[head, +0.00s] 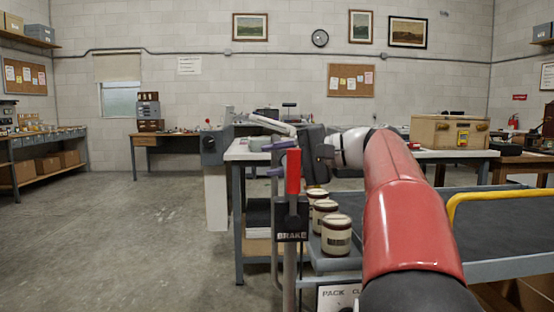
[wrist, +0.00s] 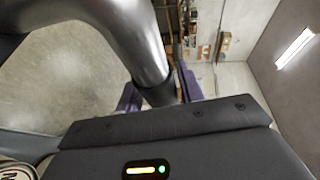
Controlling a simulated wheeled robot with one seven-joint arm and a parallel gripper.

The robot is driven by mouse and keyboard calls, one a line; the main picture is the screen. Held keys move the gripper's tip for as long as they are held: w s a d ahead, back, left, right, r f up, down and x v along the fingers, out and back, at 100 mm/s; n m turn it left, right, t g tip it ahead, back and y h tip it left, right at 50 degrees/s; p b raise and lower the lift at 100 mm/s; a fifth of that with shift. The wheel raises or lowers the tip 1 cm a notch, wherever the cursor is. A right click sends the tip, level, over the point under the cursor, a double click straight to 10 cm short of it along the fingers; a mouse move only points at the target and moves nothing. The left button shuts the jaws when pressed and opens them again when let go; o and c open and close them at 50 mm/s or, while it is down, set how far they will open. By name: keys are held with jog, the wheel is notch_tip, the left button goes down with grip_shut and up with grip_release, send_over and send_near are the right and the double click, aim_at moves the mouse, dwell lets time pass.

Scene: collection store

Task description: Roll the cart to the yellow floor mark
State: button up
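The cart (head: 480,270) stands at the lower right in the head view, with a dark top and a yellow rail (head: 485,197). At its near left end is a post with a red brake lever (head: 293,172) above a plate marked BRAKE (head: 291,236). My gripper (head: 276,158) is at the cart's handle, beside the lever. In the wrist view its purple fingers (wrist: 160,95) lie on both sides of the curved grey handle tube (wrist: 128,35) and appear shut on it. I see no yellow floor mark in either view.
Several labelled jars (head: 336,237) stand on the cart's left end. A workbench (head: 237,153) stands just beyond the cart, with a wooden case (head: 449,131) on a table at right. A desk (head: 150,141) and a shelf bench (head: 45,150) stand farther left. Open concrete floor (head: 130,235) lies at left.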

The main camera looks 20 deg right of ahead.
jog(key=shift+o, duration=1)
jog(key=v, duration=0.8)
